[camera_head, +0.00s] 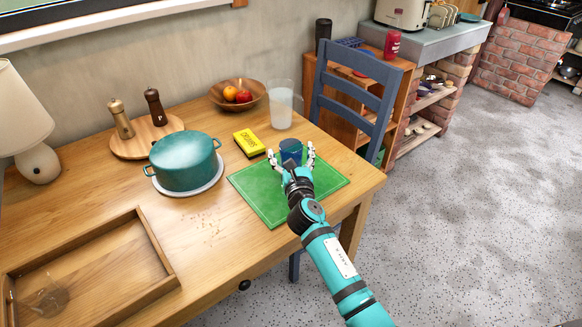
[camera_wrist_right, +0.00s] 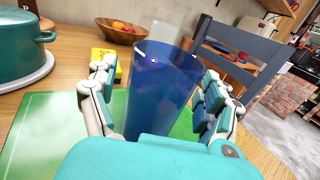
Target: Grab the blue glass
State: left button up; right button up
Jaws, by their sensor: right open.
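The blue glass (camera_head: 291,150) stands upright on the green cutting mat (camera_head: 257,202) near the right end of the wooden table. My right gripper (camera_head: 291,160) is at the glass, with its open fingers to either side of it. In the right wrist view the blue glass (camera_wrist_right: 160,88) fills the middle, between the two fingers of the right gripper (camera_wrist_right: 158,105). A small gap shows on the left side; on the right I cannot tell whether the finger touches. The glass's base is hidden behind the gripper's palm. My left gripper is not in view.
A teal pot (camera_head: 185,160) is to the left, and a wooden tray (camera_head: 150,236) is at front left. A blue chair (camera_head: 352,88) stands beyond the table.

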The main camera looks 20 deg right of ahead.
jog(key=c, duration=1.3)
jog(key=shift+r, duration=0.1)
jog(key=shift+c, duration=0.7)
jog(key=shift+r, duration=0.1)
